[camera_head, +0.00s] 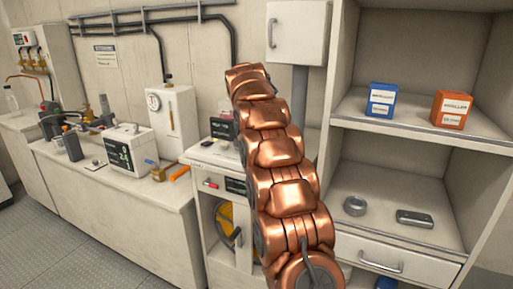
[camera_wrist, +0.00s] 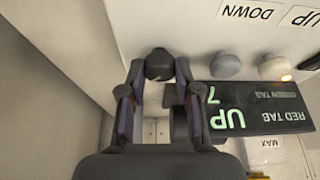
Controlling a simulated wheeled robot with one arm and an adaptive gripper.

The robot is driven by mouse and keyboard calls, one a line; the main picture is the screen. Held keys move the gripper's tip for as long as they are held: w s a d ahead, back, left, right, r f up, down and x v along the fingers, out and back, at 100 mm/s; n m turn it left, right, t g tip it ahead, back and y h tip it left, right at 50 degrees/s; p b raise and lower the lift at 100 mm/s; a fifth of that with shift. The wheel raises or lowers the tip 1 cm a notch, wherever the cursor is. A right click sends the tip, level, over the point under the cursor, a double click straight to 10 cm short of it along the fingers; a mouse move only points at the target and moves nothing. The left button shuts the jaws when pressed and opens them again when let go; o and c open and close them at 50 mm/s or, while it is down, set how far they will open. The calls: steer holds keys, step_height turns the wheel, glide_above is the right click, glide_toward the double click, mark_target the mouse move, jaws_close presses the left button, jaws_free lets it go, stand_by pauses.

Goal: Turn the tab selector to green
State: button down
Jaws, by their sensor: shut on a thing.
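In the wrist view, my gripper (camera_wrist: 160,82) is shut on a dark round knob, apparently the tab selector (camera_wrist: 158,62). The knob sits between the two fingertips; its pointer or marking cannot be made out. To its right is a dark display (camera_wrist: 255,110), seen upside down, with bright green "UP", "7" and "RED TAB" and a dimmer line ending in "TAB". In the head view, my copper-coloured arm hides the gripper and the knob.
Two round buttons (camera_wrist: 225,66) (camera_wrist: 273,67) sit beside the display near "DOWN" and "UP" labels. In the head view, a shelf unit (camera_head: 400,131) holding blue and orange boxes stands right of my arm. A long counter (camera_head: 110,180) with equipment runs along the left; grey floor (camera_head: 70,240) is clear before it.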

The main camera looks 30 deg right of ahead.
steer(key=c, duration=0.8)
jaws_free()
steer(key=v, duration=0.7)
steer(key=shift+r, duration=0.3)
steer(key=shift+s+a, duration=0.1)
steer(key=shift+a, duration=0.05)
